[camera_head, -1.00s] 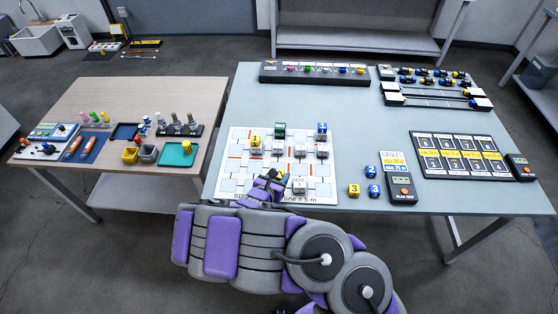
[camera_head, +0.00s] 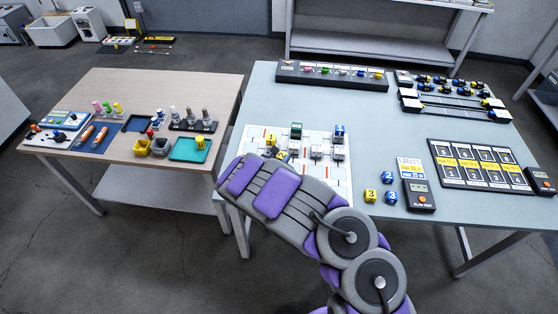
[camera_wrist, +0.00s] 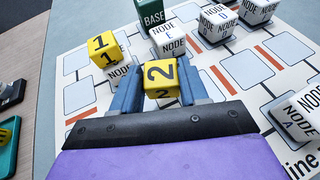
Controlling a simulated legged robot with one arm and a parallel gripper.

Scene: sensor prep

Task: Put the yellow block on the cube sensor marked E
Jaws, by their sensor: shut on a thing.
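My gripper (camera_wrist: 158,90) is shut on a yellow block marked 2 (camera_wrist: 161,73), held over the white map board. In the wrist view, the cube sensor marked E (camera_wrist: 166,38) stands just beyond the held block, its top bare. Another yellow block, marked 1 (camera_wrist: 103,46), sits on a node cube (camera_wrist: 122,76) to the left of my gripper; that cube's letter is hidden. In the head view the held block (camera_head: 281,155) shows just past my arm, near the yellow block 1 (camera_head: 271,139). My arm hides the near part of the board there.
A green BASE block (camera_wrist: 151,13) stands behind sensor E. Node cubes marked D (camera_wrist: 215,24) and A (camera_wrist: 296,122) stand to the right. A yellow block marked 3 (camera_head: 371,195) and blue blocks (camera_head: 389,178) lie right of the board (camera_head: 343,185).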

